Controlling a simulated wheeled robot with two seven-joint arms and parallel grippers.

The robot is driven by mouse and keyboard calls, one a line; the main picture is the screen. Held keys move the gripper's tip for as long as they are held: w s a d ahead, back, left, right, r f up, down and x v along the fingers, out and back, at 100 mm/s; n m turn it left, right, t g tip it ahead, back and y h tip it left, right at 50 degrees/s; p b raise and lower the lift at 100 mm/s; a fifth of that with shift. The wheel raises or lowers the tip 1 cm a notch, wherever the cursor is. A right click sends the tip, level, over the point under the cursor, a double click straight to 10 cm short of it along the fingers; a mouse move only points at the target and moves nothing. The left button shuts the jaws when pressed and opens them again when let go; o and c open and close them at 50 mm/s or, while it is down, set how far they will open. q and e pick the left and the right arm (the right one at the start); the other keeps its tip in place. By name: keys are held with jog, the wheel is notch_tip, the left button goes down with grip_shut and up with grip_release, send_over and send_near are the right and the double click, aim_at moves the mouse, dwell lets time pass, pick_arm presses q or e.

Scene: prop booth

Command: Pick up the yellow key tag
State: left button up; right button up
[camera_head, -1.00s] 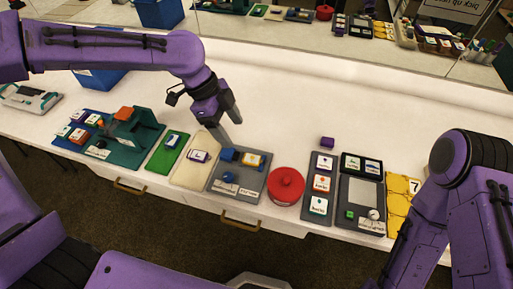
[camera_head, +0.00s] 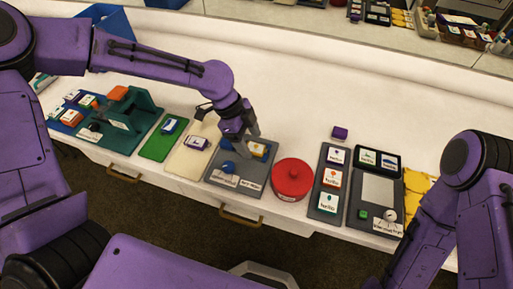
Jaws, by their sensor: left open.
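The yellow key tag (camera_head: 260,150), with a white label, lies on a grey board (camera_head: 269,167) near the middle of the counter. My left gripper (camera_head: 243,144) is open and points down over the back of this board, close beside the tag on its left. The fingers partly cover the tag's left side and the blue item behind them. I cannot tell whether a finger touches the tag. My right arm shows at the right, but its gripper is out of view.
A blue ball (camera_head: 227,169) sits on the same board. A red round lidded pot (camera_head: 292,177) stands just right of it. A cream board (camera_head: 187,160) and green board (camera_head: 158,145) lie left. The counter behind is mostly clear.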

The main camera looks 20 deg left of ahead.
pick_arm(q)
jog(key=shift+x, duration=0.8)
jog(key=shift+r, duration=0.1)
jog(key=shift+c, duration=0.3)
jog(key=c, duration=1.2)
jog(key=shift+o, duration=0.2)
jog(key=shift+r, duration=0.1)
